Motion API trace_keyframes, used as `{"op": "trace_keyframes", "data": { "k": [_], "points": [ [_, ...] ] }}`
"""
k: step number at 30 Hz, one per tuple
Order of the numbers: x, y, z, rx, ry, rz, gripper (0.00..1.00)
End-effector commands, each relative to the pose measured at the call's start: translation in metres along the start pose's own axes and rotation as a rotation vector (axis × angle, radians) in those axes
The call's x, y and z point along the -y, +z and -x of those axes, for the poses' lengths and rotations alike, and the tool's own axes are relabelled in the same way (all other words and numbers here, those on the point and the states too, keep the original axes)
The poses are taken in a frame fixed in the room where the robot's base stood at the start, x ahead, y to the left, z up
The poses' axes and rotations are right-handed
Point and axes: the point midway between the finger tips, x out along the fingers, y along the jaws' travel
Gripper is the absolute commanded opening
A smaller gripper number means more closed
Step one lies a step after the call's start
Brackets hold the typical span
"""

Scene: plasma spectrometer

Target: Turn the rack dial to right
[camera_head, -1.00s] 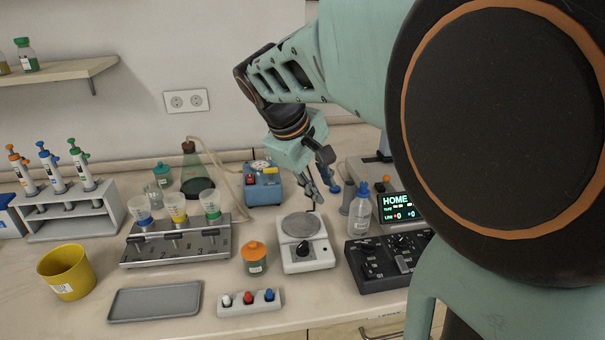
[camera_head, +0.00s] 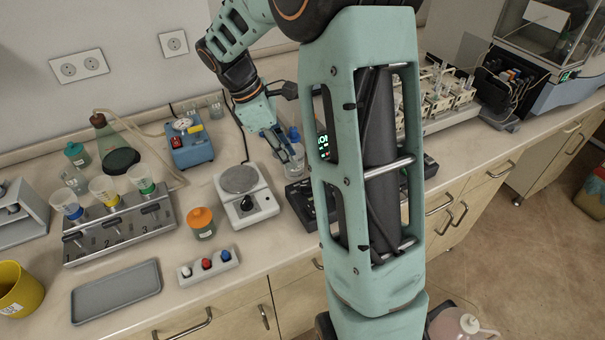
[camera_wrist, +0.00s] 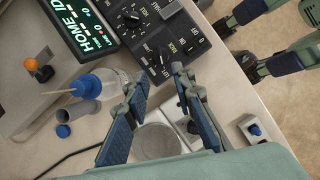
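A black control box (camera_wrist: 150,30) with several knobs and white lettering fills the top middle of the wrist view. In the head view its left end (camera_head: 300,203) shows, the rest being mostly behind my arm. A dark knob (camera_wrist: 160,66) lies near its lower edge, just beyond my fingertips; the small lettering is hard to read, so I cannot say surely which knob is the rack dial. My gripper (camera_wrist: 160,77) is open and empty, its fingers pointing toward the box's edge. In the head view my gripper (camera_head: 284,143) is above the bench near the wash bottle.
A wash bottle (camera_wrist: 97,82) stands left of my fingers, beside a lit display (camera_wrist: 85,25). The white hot plate (camera_wrist: 158,142) shows below, partly between my fingers. A switch block (camera_wrist: 253,130) is at right. The funnel stand (camera_head: 120,228) is farther left on the bench.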

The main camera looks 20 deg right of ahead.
Motion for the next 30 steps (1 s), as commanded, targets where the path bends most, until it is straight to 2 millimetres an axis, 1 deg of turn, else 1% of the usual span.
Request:
{"op": "trace_keyframes", "data": {
  "k": [5,12,15,18,21,29,30],
  "points": [
    [0.001,0.000,-0.029,0.001,-0.005,0.002,0.23],
    [0.001,0.000,-0.074,0.001,-0.005,-0.001,0.23],
    [0.001,0.000,-0.088,0.001,-0.003,-0.001,0.23],
    [0.001,0.000,-0.097,0.002,-0.002,-0.002,0.23],
    [0.000,0.000,-0.102,0.000,0.000,-0.002,0.23],
    [0.000,0.000,-0.103,0.000,0.001,-0.002,0.23],
    [0.000,0.000,-0.103,0.000,0.001,-0.002,0.21]
  ]
}}
